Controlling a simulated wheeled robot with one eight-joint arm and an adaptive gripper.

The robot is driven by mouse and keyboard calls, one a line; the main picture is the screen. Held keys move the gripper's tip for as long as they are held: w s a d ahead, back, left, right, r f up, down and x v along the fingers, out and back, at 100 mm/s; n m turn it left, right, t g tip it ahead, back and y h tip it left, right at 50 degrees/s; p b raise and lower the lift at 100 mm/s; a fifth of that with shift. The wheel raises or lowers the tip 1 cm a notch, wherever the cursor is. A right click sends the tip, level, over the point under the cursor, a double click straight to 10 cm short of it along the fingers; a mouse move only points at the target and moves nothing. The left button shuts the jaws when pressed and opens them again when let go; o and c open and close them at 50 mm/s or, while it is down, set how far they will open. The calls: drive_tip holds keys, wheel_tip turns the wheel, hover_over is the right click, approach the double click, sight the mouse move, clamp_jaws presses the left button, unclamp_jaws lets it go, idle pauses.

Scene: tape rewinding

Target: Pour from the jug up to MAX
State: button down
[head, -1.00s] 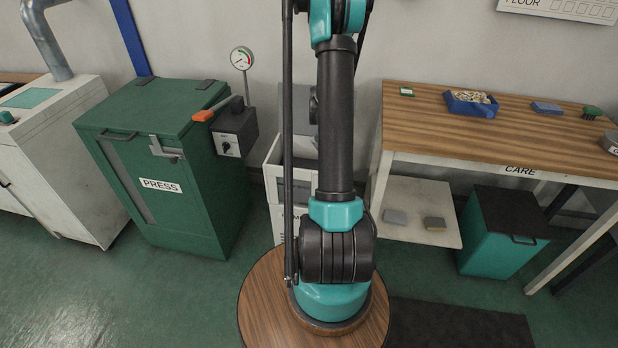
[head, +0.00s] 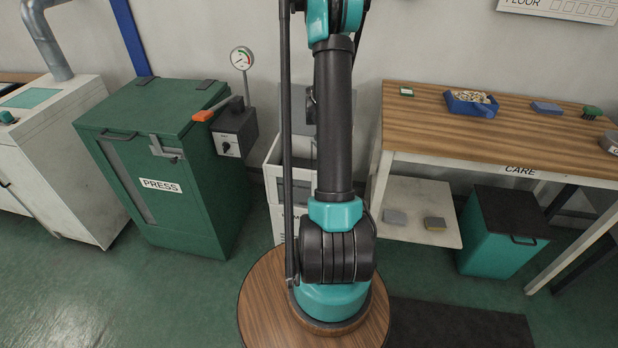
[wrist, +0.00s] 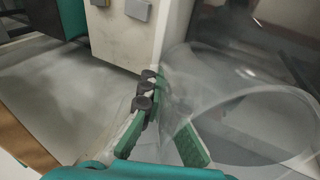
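A large clear vessel with a round rim, which looks like the jug (wrist: 245,95), fills the right of the wrist view, very close to the camera. My gripper (wrist: 165,120) shows there as two green fingers with a gap between them. One finger is left of the vessel's wall; the other overlaps its clear side. I cannot tell whether they press on the wall or a handle. Any liquid in the vessel is not clear to see. In the head view my arm rises out of the top, so gripper and jug are hidden there. No MAX mark is readable.
A white open-topped unit (head: 273,190) stands partly hidden behind my arm. The green PRESS cabinet (head: 150,205) is to its left. A wooden-topped bench (head: 440,125) with a blue tray (head: 472,112) is right. A teal bin (head: 490,255) stands below it. Open floor lies at front left.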

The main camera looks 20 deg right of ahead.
idle(0.4)
drive_tip(key=shift+d+r+h, duration=0.1)
drive_tip(key=shift+r+h, duration=0.2)
drive_tip(key=shift+r, duration=0.15)
drive_tip(key=shift+r, duration=0.15)
idle(0.4)
drive_tip(key=shift+s+r+h, duration=0.1)
drive_tip(key=shift+r+h, duration=0.2)
drive_tip(key=shift+h, duration=0.1)
drive_tip(key=shift+r, duration=0.15)
idle(0.4)
drive_tip(key=shift+r+g+h, duration=0.3)
drive_tip(key=shift+h, duration=0.1)
idle(0.4)
drive_tip(key=shift+s+r+h, duration=0.1)
drive_tip(key=shift+r+h, duration=0.3)
drive_tip(key=shift+r, duration=0.05)
